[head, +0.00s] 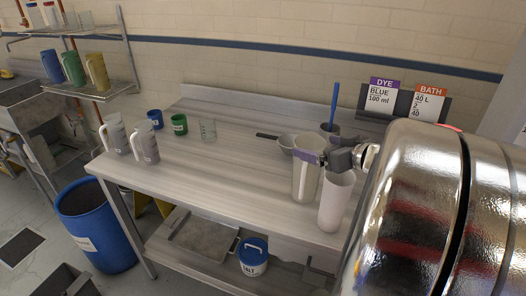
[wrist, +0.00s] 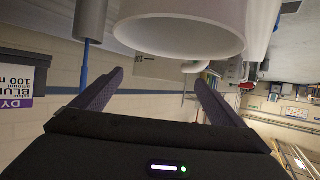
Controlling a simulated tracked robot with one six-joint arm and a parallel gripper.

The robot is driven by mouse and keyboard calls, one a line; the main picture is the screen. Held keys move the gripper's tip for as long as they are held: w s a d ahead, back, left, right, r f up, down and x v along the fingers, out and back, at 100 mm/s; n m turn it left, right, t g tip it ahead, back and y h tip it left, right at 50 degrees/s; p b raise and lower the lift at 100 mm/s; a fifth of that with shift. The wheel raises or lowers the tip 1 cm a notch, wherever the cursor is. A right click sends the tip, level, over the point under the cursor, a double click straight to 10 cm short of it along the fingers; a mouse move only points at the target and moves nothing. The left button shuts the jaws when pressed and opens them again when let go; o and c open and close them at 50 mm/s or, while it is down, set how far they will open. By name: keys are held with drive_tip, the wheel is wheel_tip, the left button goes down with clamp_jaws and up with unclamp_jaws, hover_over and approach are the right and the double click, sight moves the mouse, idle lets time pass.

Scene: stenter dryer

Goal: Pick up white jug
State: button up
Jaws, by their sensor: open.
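Two pale, tall vessels stand upright near the right end of the steel table: a light-grey one (head: 306,182) and a whiter one (head: 336,203) just right of it. I cannot tell for certain which is the white jug; no handle shows clearly on either. My gripper (head: 325,157) is at the upper part of these vessels, with a purple finger across the light-grey one. In the wrist view my gripper (wrist: 160,80) has its fingers spread, with no object clearly between them. A large white round vessel (wrist: 180,28) is close beyond the fingertips, its rim toward the camera.
The table (head: 215,170) also holds two pale jugs (head: 146,144) at left, a blue cup (head: 155,118), a green cup (head: 179,124) and a clear beaker (head: 208,130). The table's middle is clear.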

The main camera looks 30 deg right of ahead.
drive_tip(key=x, duration=0.4)
idle(0.5)
drive_tip(key=c, duration=1.5)
wheel_tip(320, 180, up, 10)
drive_tip(key=shift+f, duration=0.1)
idle(0.5)
